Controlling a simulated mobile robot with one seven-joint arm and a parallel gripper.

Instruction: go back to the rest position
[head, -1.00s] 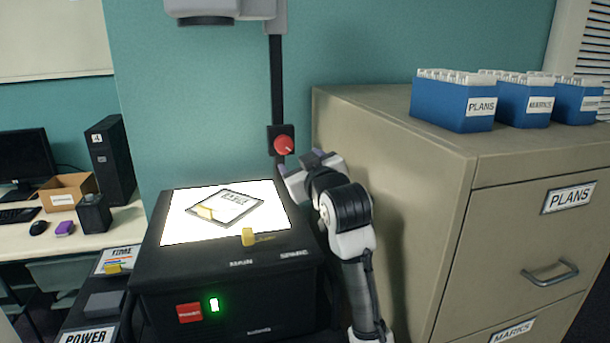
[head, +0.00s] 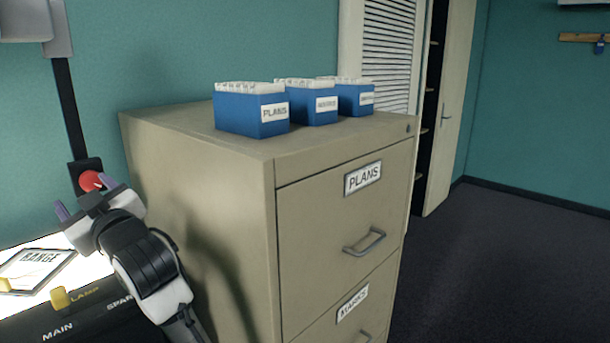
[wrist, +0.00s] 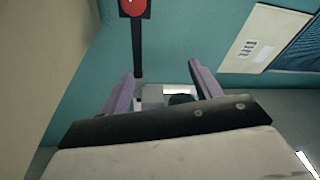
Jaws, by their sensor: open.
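My gripper (head: 88,205) is at the left of the head view, above the back right part of the lit projector and just in front of the red knob (head: 91,180) on its post. Its two purple fingers stand apart with nothing between them. In the wrist view the open fingers (wrist: 165,85) point toward the teal wall, and the red knob (wrist: 134,5) shows at the top, beyond the fingertips. I cannot tell from these views whether the gripper touches the post.
A beige filing cabinet (head: 200,170) stands close to the right of my arm. Blue file boxes (head: 252,112) sit on its top. A framed sheet (head: 35,268) lies on the lit projector stage, near a yellow lamp switch (head: 70,297). Open dark floor (head: 490,260) lies at the right.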

